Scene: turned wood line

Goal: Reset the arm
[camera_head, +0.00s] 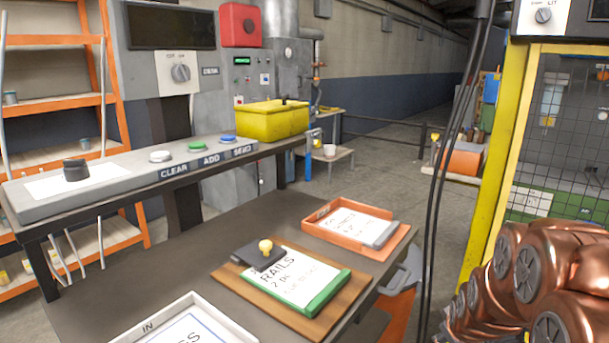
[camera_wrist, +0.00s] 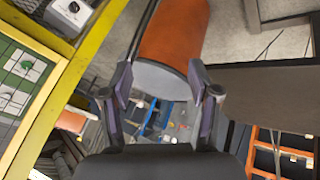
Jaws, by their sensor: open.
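My copper-coloured arm (camera_head: 530,275) is folded at the lower right in the head view, beside the yellow-framed mesh guard. My gripper does not show in the head view. In the wrist view my gripper (camera_wrist: 162,102) has its two dark fingers spread apart. No object is held between them. Beyond the fingers there is an orange and grey rounded body (camera_wrist: 172,45), and further off a blurred area with blue items.
A dark table (camera_head: 125,265) holds a green-edged tray (camera_head: 341,287), an orange tray (camera_head: 388,252) and a white tray (camera_head: 211,297). A yellow post (camera_head: 494,165) stands close to my arm.

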